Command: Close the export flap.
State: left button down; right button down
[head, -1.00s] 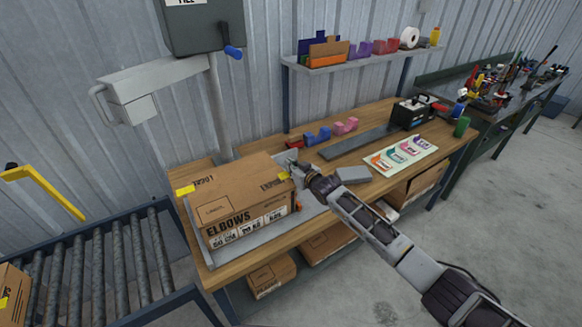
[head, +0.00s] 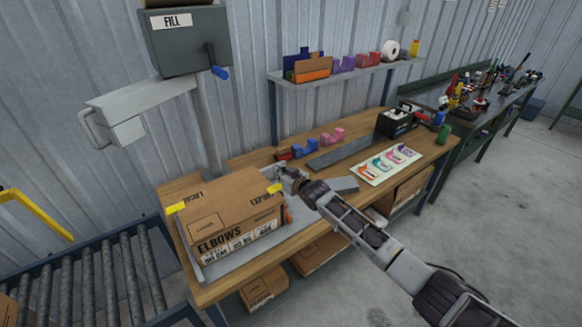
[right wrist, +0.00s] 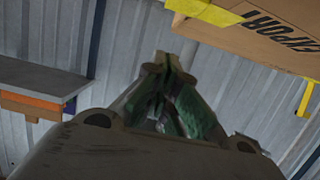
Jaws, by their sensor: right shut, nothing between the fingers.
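The cardboard box (head: 235,228) marked ELBOWS sits on a grey plate on the wooden bench. Its export flap (head: 262,198) is on the right of the box top, with a yellow tab at its edge; it looks roughly level with the top, but I cannot tell if it is fully flat. My right gripper (head: 284,173) is shut and empty, just behind and right of the flap, apart from it as far as I can see. In the right wrist view, the fingers (right wrist: 165,68) are together and the flap (right wrist: 262,30) shows at upper right. My left gripper is out of view.
A grey machine marked FILL (head: 186,42) stands on a post behind the box. A roller conveyor (head: 95,270) is at left. Tape holders (head: 318,143), a label sheet (head: 386,164) and a black case (head: 397,122) lie to the right. A shelf (head: 340,71) is above.

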jog(key=shift+s+d+r, duration=0.15)
jog(key=shift+s+r, duration=0.05)
jog(key=shift+r, duration=0.05)
jog(key=s+d+r+b, duration=0.1)
jog(key=s+d+r, duration=0.3)
jog(key=s+r, duration=0.1)
jog(key=shift+s+r, duration=0.4)
jog(key=shift+r, duration=0.15)
dwell(0.5)
